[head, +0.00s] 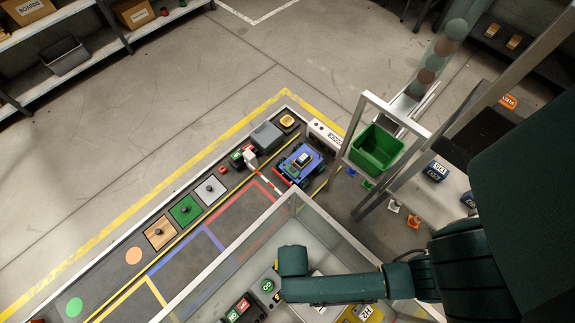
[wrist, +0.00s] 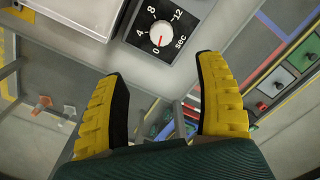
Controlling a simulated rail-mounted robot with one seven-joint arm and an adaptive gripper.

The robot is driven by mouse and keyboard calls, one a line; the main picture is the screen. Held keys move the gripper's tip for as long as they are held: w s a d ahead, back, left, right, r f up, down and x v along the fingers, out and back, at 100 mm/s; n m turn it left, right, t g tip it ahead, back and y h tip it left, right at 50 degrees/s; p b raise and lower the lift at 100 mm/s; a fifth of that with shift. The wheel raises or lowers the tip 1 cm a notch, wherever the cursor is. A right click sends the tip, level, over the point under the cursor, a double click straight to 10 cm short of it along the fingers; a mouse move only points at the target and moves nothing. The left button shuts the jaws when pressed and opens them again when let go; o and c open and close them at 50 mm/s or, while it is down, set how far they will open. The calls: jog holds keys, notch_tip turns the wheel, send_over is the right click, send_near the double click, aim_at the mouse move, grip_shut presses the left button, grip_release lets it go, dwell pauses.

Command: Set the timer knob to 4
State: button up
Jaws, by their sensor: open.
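The timer knob (wrist: 161,34) is a round, light-coloured knob on a black dial plate (wrist: 177,18) marked 0, 4, 8, 12 and SEC, at the top middle of the wrist view. Its red pointer line points at or very close to 0. My gripper (wrist: 159,66) has two yellow ridged fingers spread wide, one on each lower side of the dial in the picture. Nothing is between them, and they are apart from the knob. In the head view my arm reaches over the bench, and the fingers and the timer dial cannot be made out there.
A clear-walled enclosure (head: 262,218) surrounds the work area. A control box with green and red labels (head: 240,306) and a yellow HZ panel (head: 366,313) lie by my arm.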

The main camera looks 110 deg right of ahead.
notch_tip(320, 180, down, 15)
jog(key=b, duration=0.8)
jog(key=shift+w, duration=0.1)
jog(key=c, duration=1.2)
jog(key=shift+c, duration=0.2)
